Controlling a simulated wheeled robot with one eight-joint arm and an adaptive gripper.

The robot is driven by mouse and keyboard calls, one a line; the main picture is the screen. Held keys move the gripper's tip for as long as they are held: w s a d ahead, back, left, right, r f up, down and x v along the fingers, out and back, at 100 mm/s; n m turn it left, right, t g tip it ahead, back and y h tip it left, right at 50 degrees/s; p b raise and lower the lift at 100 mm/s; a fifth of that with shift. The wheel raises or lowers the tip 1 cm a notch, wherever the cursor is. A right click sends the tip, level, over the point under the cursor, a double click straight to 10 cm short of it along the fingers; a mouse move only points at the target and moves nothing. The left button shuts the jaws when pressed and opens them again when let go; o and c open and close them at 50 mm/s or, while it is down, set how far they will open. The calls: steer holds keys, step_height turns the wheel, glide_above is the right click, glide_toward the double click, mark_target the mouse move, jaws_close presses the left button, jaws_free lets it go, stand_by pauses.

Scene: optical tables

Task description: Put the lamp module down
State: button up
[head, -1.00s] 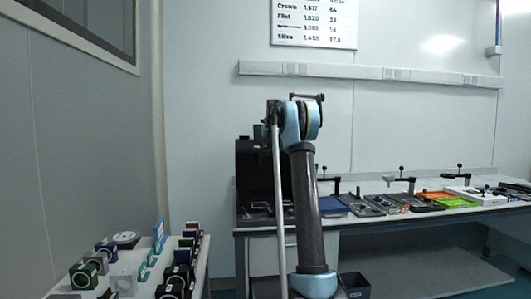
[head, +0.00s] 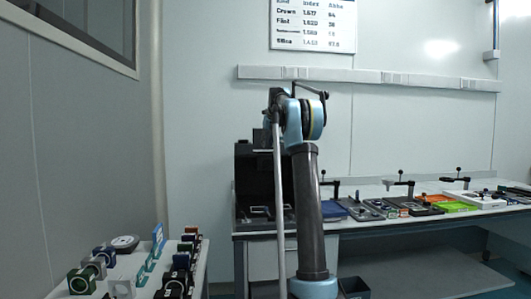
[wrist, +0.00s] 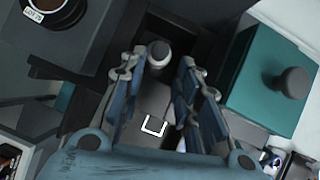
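My gripper (wrist: 162,75) is open in the wrist view, with blue fingers apart on both sides of a dark box-like space. A grey round knob (wrist: 158,52) lies between the fingertips, near the left one. It appears to top a dark module, but I cannot tell for sure that this is the lamp module. A white U-shaped mark (wrist: 153,126) shows on a grey surface between the fingers. In the head view my arm hides the gripper, in front of a black housing (head: 246,175) at the bench's left end.
A teal box (wrist: 245,92) with a dark knob stands right of the fingers. A dark block with a labelled round port (wrist: 47,8) is at upper left. The bench (head: 380,226) carries several trays to the right. A side table at left holds several optic mounts (head: 82,280).

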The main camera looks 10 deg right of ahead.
steer(key=shift+v, duration=2.05)
steer(key=s+a+f+n+g, duration=0.1)
steer(key=s+f+n, duration=0.45)
steer(key=s, duration=0.65)
steer(key=s+f+n, duration=0.4)
steer(key=s+n, duration=0.3)
steer(key=s, duration=0.5)
steer(key=s+a+f+n+g, duration=0.1)
steer(key=s+f+n, duration=0.45)
steer(key=s, duration=0.65)
steer(key=s+f+n+g+h, duration=0.1)
steer(key=s+f+n+g, duration=0.1)
steer(key=s+f+n, duration=1.4)
steer(key=s+f, duration=1.3)
steer(key=s, duration=0.1)
steer(key=shift+d+f, duration=0.15)
